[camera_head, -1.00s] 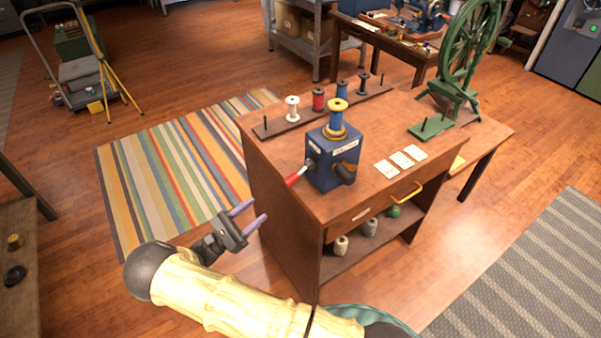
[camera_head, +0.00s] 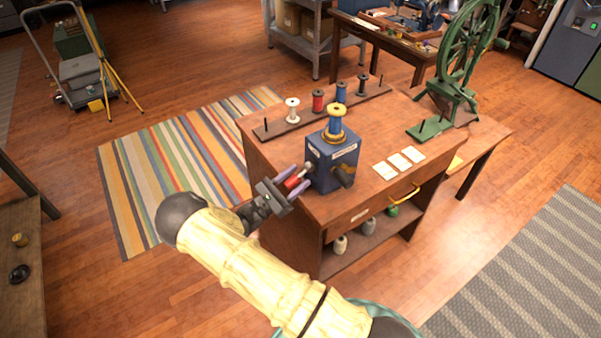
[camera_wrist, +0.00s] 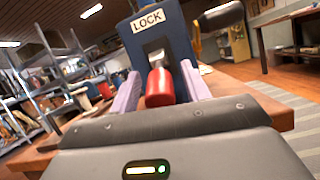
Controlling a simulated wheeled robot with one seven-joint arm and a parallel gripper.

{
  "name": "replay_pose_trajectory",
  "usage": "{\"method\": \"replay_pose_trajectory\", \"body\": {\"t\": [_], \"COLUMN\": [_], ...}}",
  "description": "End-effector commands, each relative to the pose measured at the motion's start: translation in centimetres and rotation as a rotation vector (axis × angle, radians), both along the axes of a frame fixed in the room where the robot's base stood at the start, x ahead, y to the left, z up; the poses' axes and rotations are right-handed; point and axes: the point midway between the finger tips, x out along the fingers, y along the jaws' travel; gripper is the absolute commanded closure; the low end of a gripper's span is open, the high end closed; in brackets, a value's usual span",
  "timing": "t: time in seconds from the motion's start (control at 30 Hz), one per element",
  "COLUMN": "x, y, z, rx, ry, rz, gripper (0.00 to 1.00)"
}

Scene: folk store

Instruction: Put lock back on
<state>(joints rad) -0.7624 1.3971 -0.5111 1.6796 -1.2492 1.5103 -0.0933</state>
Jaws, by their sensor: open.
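In the wrist view the blue box (camera_wrist: 176,40) carries a white label reading LOCK (camera_wrist: 147,20). A red-handled lever (camera_head: 291,182) sticks out of that face on a pale metal shaft. My gripper (camera_head: 297,177) is open, with its two purple fingers on either side of the red handle. In the wrist view the handle (camera_wrist: 159,88) lies between the fingers (camera_wrist: 160,80); I cannot tell whether they touch it.
A dark knob (camera_head: 345,174) juts from the box's front. Several spools stand on a peg rack (camera_head: 270,130) behind. White cards (camera_head: 384,171) and a green peg base (camera_head: 430,129) lie to the right. The bench (camera_head: 290,215) has a yellow drawer handle (camera_head: 408,192); its left edge is close below my gripper.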

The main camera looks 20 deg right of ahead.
Motion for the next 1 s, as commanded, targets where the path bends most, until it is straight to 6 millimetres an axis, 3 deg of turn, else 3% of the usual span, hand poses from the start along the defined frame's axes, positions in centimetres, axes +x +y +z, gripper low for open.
{"method": "replay_pose_trajectory", "body": {"t": [0.17,0.47,0.7,1.0], "x": [0.5,0.6,0.6,0.6], "y": [-1.6,-1.8,-1.8,-1.5], "z": [0.7,0.8,0.7,0.8], "rx": [0.0,0.0,0.0,0.004], "ry": [0.001,0.0,0.0,0.001], "rz": [0.0,0.001,0.001,0.005], "gripper": [0.53,0.53,0.98,1.0]}}
